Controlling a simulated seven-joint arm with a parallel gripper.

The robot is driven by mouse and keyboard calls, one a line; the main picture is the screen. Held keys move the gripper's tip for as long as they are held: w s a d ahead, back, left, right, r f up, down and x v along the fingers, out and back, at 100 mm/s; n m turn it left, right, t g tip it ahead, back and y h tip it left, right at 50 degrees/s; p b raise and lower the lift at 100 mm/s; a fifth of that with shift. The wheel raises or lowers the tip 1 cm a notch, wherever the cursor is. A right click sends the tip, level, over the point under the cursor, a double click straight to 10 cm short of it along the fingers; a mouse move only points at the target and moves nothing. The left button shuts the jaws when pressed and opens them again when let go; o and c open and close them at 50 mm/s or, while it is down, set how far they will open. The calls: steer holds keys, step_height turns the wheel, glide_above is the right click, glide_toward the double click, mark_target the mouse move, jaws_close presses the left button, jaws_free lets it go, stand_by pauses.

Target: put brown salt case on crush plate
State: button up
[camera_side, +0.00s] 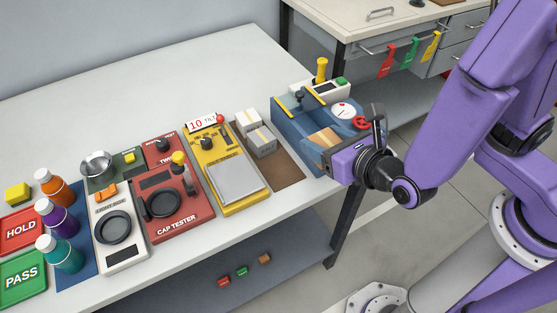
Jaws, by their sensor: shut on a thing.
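The brown salt case (323,137) is a small tan box at the front of the blue press-like machine (288,130). My gripper (328,151) is at the machine's front right, its purple body close against the near side of the case. It is shut on the brown salt case; its fingertips are mostly hidden. The case appears over the blue machine's bed, but I cannot tell whether it touches it. No crush plate is clearly visible; that area is partly covered by the case and my gripper.
The machine carries a round gauge (343,110), a red wheel (361,123) and a yellow-topped lever (321,70). Pale boxes (262,141) stand on a brown mat (284,174) to its left. A yellow tilt tester (225,172) and red cap tester (172,200) are further left.

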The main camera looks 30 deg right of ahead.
steer(key=w+a+f, duration=0.1)
steer(key=w+f, duration=0.1)
steer(key=w+a+f, duration=0.3)
steer(key=w+f, duration=0.1)
steer(key=shift+w+a, duration=0.2)
steer(key=shift+a, duration=0.05)
steer(key=shift+w+a+f, duration=0.35)
steer(key=shift+w+f, duration=0.05)
steer(key=shift+f, duration=0.15)
steer(key=f, duration=0.2)
steer(key=shift+w+a+f, duration=0.25)
steer(key=shift+w+f, duration=0.1)
steer(key=shift+f, duration=0.45)
steer(key=shift+f, duration=0.1)
steer(key=o, duration=1.1)
steer(key=v, duration=1.7)
steer(key=shift+s, duration=0.2)
